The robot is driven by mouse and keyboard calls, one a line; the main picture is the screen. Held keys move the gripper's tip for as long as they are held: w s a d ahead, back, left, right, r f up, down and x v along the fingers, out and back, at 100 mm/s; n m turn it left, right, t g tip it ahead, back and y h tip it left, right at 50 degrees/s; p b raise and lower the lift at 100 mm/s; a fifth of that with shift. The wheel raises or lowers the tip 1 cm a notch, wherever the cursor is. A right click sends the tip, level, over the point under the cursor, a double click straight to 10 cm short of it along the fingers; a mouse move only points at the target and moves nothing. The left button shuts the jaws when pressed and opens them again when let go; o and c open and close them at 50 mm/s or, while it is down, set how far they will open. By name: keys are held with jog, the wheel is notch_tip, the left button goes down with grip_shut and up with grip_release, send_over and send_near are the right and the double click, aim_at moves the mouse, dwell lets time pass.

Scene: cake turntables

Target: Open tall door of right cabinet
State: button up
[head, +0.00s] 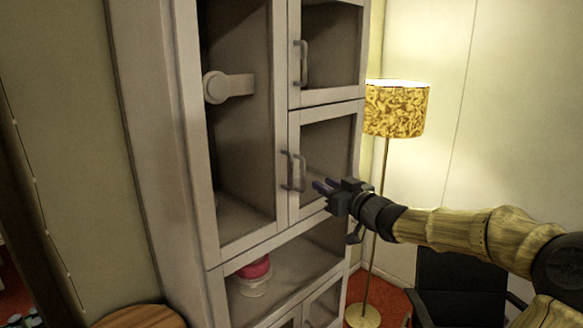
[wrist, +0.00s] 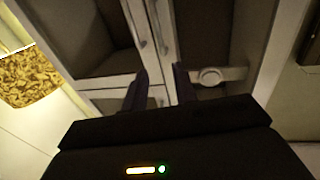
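The pale cabinet (head: 182,160) fills the middle of the head view. Its tall glass-panelled door (head: 283,120) is on the left and looks shut. Two upright bar handles stand side by side at the seam: the tall door's handle (head: 286,170) and the small lower-right door's handle (head: 299,172). In the wrist view the two handles show at the top, one (wrist: 139,22) beside the other (wrist: 159,28). My gripper (head: 321,186) is just right of the handles, before the small door. Its two dark fingers (wrist: 160,85) are apart with nothing between them.
The upper-right small door has its own handle (head: 301,63). A white round object (head: 217,87) is inside behind the tall door. A pink-lidded tub (head: 255,275) sits on the open shelf below. A lamp (head: 396,110) and black chair (head: 460,285) stand right. A round wooden top (head: 140,317) is lower left.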

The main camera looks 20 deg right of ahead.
jog(key=p, duration=0.3)
send_over(291, 188)
jog(key=shift+w+d, duration=0.2)
jog(key=shift+w, duration=0.1)
jog(key=shift+c, duration=0.5)
grip_shut()
